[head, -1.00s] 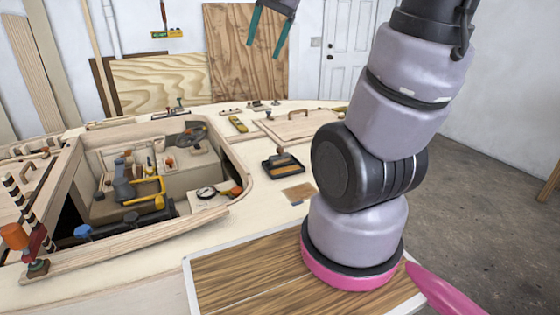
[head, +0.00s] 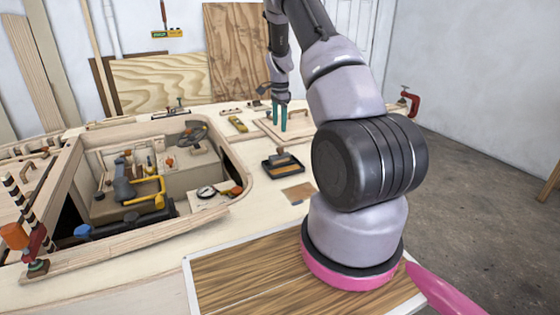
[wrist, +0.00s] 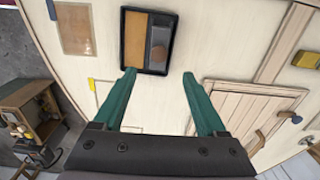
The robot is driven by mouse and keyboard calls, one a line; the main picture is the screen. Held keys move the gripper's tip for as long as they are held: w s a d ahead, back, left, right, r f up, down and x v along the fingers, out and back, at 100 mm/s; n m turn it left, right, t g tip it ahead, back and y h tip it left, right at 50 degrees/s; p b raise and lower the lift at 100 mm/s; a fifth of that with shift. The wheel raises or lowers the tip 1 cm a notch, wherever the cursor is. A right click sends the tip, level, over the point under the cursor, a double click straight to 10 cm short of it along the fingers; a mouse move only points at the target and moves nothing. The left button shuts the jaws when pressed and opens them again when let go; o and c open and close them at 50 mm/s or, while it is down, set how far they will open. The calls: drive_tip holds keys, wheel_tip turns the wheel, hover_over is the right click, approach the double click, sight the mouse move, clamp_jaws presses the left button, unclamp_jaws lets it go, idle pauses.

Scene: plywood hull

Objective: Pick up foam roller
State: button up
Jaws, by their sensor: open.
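A dark shallow tray (head: 270,167) lies on the pale deck right of the cockpit opening. A small grey-and-brown item (head: 284,157), perhaps the foam roller, rests in it; its exact shape is unclear. In the wrist view the tray (wrist: 147,70) is at the top centre, with the dark item (wrist: 159,38) on its right side beside a tan strip. My gripper (head: 279,118), with green fingers, is open and empty above the deck, behind the tray in the head view. In the wrist view its fingertips (wrist: 159,74) are spread just below the tray's near edge, apart from it.
A hatch panel (head: 299,127) with a handle lies beside my gripper. A brown square (head: 298,193) lies in front of the tray. A yellow tool (head: 238,124) lies behind it. The cockpit opening at left holds several tools. A red clamp (head: 411,101) stands at the right edge.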

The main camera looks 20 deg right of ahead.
hover_over(280, 148)
wheel_tip(280, 148, down, 7)
drive_tip(key=shift+r, duration=0.1)
drive_tip(key=shift+f, duration=2.7)
clamp_jaws()
